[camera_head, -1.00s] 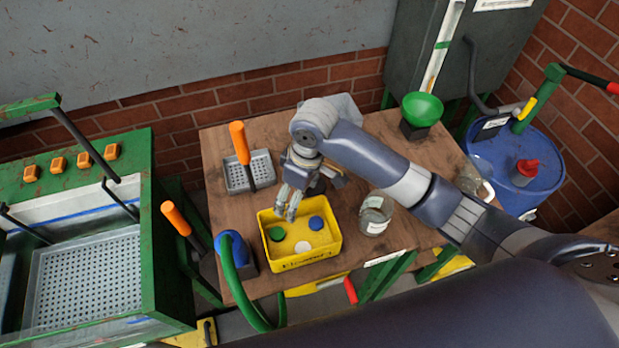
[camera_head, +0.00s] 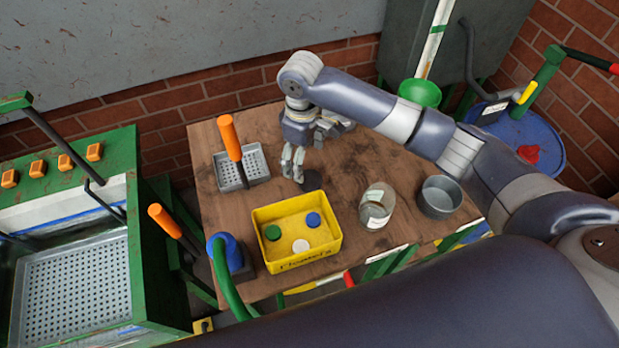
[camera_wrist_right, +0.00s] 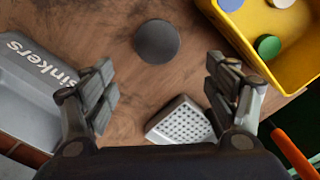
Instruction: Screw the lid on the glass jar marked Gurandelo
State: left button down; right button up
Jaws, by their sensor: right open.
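A clear glass jar (camera_head: 377,207) stands upright on the wooden table, right of a yellow bin (camera_head: 297,264); I cannot read its marking. Its top looks uncovered. Inside the bin lie a green lid (camera_head: 272,232), a blue lid (camera_head: 313,220) and a white lid (camera_head: 300,246). A dark round disc (camera_wrist_right: 157,41) lies on the table in the wrist view, beyond my fingers. My right gripper (camera_head: 310,150) is open and empty above the table behind the bin; its spread fingers also show in the wrist view (camera_wrist_right: 165,88). My left gripper is not in view.
A grey round pot (camera_head: 441,198) stands right of the jar. A perforated metal tray (camera_head: 256,162) with an orange-handled tool (camera_head: 232,137) is at the back left. A grey bin marked "sinkers" (camera_wrist_right: 35,100) shows in the wrist view.

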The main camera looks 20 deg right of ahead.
aim_at(308, 179)
notch_tip(308, 179, down, 2)
jog(key=shift+f, duration=0.35)
jog(key=f, duration=0.1)
jog(key=f+p, duration=0.1)
jog(key=f, duration=0.1)
jog(key=d+f, duration=0.1)
jog(key=shift+s+f+p, duration=0.25)
jog(key=shift+p, duration=0.15)
jog(key=shift+f, duration=0.35)
jog(key=shift+a, duration=0.1)
jog(key=c, duration=0.7)
